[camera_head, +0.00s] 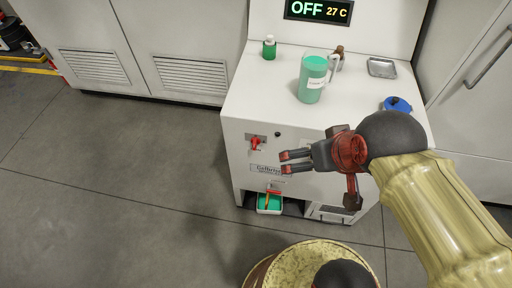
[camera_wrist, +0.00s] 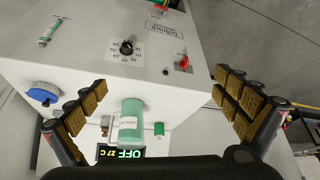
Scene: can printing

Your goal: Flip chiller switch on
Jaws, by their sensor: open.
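The chiller is a white cabinet (camera_head: 236,106) with a display (camera_head: 318,10) reading OFF and 27 C. Its red switch (camera_head: 255,143) sits on a small plate at the upper left of the front face. The red switch also shows in the wrist view (camera_wrist: 183,63), right of a black dial (camera_wrist: 127,47). My gripper (camera_head: 284,162) is open and empty in front of the cabinet, to the right of the switch and slightly lower in the picture. In the wrist view the fingers (camera_wrist: 160,84) are spread wide. No contact with the switch is visible.
A green jug (camera_head: 312,82), a green bottle (camera_head: 269,49), a metal tray (camera_head: 382,67) and a blue object (camera_head: 397,105) stand on the cabinet top. A red-handled tap (camera_head: 273,191) hangs over a green-filled container (camera_head: 269,207) low down.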

